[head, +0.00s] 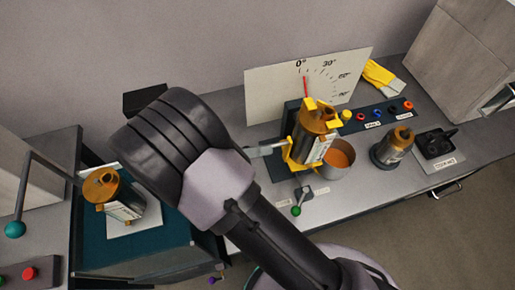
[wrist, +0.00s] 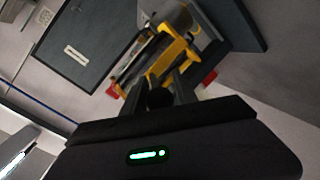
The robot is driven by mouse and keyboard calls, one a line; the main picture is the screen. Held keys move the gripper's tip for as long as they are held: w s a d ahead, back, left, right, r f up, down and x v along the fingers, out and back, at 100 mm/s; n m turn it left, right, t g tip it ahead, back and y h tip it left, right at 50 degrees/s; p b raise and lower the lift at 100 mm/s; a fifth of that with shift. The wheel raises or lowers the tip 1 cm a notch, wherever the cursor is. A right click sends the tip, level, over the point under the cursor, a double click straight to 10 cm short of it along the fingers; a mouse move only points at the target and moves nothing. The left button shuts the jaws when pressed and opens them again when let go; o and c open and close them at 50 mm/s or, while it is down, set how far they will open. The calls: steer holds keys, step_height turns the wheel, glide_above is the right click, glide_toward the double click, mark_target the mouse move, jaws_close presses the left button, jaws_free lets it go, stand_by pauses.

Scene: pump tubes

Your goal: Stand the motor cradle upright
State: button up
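The yellow motor cradle (head: 288,153) holds an amber cylindrical motor (head: 316,120) with a white label. It stands near upright, and its red pointer (head: 306,86) is at about the 0° mark of the dial board (head: 270,95). A grey bar (head: 268,148) runs left from the cradle and passes behind my arm. In the wrist view the yellow cradle (wrist: 172,55) is just beyond my gripper (wrist: 160,92). A dark round piece, maybe a knob, shows between the fingers. I cannot tell whether they press on it. My arm hides the gripper in the head view.
A small lever with a green knob (head: 296,211) is in front. Another amber motor (head: 112,195) stands on the left bench. Yellow gloves (head: 383,78) lie behind.

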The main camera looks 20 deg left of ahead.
steer(key=shift+o, duration=1)
steer(key=shift+w, duration=0.1)
step_height(320, 180, up, 4)
steer(key=shift+r+p, duration=0.1)
steer(key=shift+p, duration=1.1)
steer(key=s+d+p, duration=0.1)
steer(key=s+d, duration=0.8)
steer(key=s, duration=0.4)
steer(key=shift+d+r+p, duration=0.3)
steer(key=shift+r, duration=0.1)
